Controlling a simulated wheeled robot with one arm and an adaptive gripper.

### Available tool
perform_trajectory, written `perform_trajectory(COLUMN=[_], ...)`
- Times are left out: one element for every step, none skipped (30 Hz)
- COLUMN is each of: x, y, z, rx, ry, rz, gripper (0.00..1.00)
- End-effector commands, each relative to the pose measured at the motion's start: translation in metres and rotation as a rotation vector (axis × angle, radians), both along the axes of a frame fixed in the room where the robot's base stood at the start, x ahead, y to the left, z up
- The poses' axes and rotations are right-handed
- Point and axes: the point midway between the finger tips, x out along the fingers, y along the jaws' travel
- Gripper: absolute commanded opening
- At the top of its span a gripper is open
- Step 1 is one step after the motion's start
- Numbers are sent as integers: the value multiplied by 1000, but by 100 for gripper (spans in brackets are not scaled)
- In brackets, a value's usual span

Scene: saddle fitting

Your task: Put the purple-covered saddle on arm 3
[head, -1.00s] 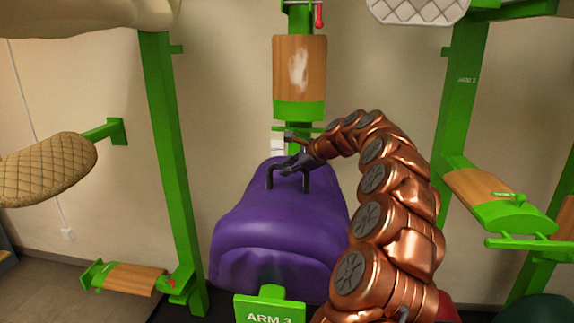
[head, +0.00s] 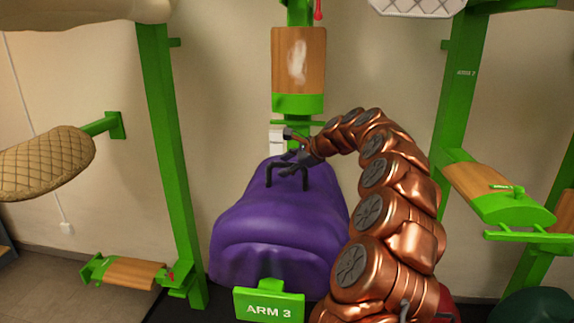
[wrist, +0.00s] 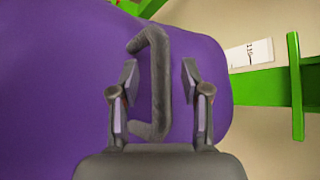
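The purple-covered saddle (head: 275,235) sits low in the middle of the head view, right behind the green ARM 3 sign (head: 268,305). It appears to rest over that arm, but its cover hides the contact. A dark handle (head: 287,172) stands up from its top. My gripper (head: 292,160) is at the handle, reaching in from the upper right. In the wrist view, my gripper (wrist: 160,85) is open, with one finger on each side of the handle (wrist: 155,85) and gaps between them. The purple cover (wrist: 60,90) fills much of that view.
An empty wood-topped arm (head: 298,62) is above and behind the saddle. Other arms stand at right (head: 495,195) and lower left (head: 130,273). A quilted tan saddle (head: 45,162) hangs at left. Green posts (head: 165,150) flank the middle bay.

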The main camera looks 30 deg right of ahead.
Motion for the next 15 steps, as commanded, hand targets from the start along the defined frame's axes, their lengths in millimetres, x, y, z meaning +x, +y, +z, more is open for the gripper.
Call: perform_trajectory(x=[0,0,0,0,0,0,0,-1,-2,-3,-5,-8,-10,-14,-19], y=[0,0,0,0,0,0,0,-1,-1,-1,-2,-3,-4,-5,-8], z=[0,0,0,0,0,-2,-2,-1,0,1,2,5,8,10,14], rx=[0,0,0,0,0,-1,-1,-1,-1,0,0,0,0,0,-1], ry=[0,0,0,1,1,3,3,3,3,1,1,1,0,0,0], rz=[0,0,0,1,1,0,0,0,0,0,0,0,0,0,-1], gripper=[49,49,49,49,49,49,49,49,49,49,49,49,49,49,49])
